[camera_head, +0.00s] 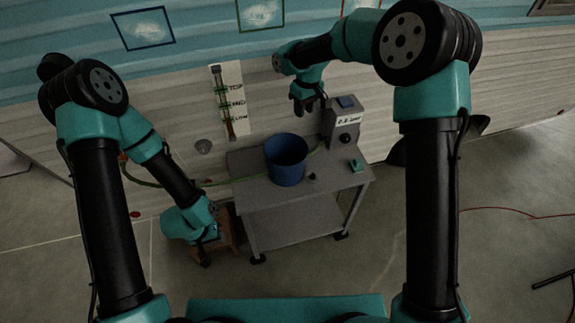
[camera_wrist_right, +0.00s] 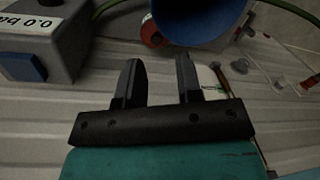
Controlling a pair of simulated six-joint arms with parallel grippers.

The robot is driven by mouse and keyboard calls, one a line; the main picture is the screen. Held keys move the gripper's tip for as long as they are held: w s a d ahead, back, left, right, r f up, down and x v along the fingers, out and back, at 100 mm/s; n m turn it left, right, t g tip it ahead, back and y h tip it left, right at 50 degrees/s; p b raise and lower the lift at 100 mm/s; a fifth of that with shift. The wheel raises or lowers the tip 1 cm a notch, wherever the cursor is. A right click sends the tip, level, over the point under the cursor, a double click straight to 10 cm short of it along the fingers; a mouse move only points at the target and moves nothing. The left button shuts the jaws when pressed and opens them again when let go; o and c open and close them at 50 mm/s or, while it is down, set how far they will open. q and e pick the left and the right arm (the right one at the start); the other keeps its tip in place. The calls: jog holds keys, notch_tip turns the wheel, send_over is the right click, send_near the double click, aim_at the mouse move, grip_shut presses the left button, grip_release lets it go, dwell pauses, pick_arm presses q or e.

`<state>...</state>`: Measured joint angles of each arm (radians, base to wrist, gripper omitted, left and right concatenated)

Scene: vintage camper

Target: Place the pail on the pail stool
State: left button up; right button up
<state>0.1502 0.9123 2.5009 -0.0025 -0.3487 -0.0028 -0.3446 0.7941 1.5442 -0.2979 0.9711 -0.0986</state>
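The blue pail (camera_head: 286,161) stands upright on top of a grey metal cart (camera_head: 250,190). Its blue side also shows at the top of the right wrist view (camera_wrist_right: 200,22). My right gripper (camera_head: 308,108) is above and behind the pail, near the wall, apart from it. In the right wrist view its two fingers (camera_wrist_right: 158,82) are spread with nothing between them. A low wooden stool (camera_head: 229,232), likely the pail stool, stands on the floor left of the cart, mostly hidden by my left arm. My left gripper (camera_head: 206,258) hangs at the stool, and its fingers are too dark to read.
A grey box with a numeric display (camera_head: 344,121) stands at the cart's back right corner, with a small teal item (camera_head: 357,165) in front. A green hose (camera_head: 215,183) runs along the wall to the cart. A level gauge (camera_head: 229,100) hangs on the wall.

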send_over(299, 148)
notch_tip(299, 148, down, 12)
jog(key=shift+d+f, duration=0.1)
dwell(0.4)
jog(key=shift+f, duration=2.65)
grip_shut()
jog(key=shift+w, duration=0.1)
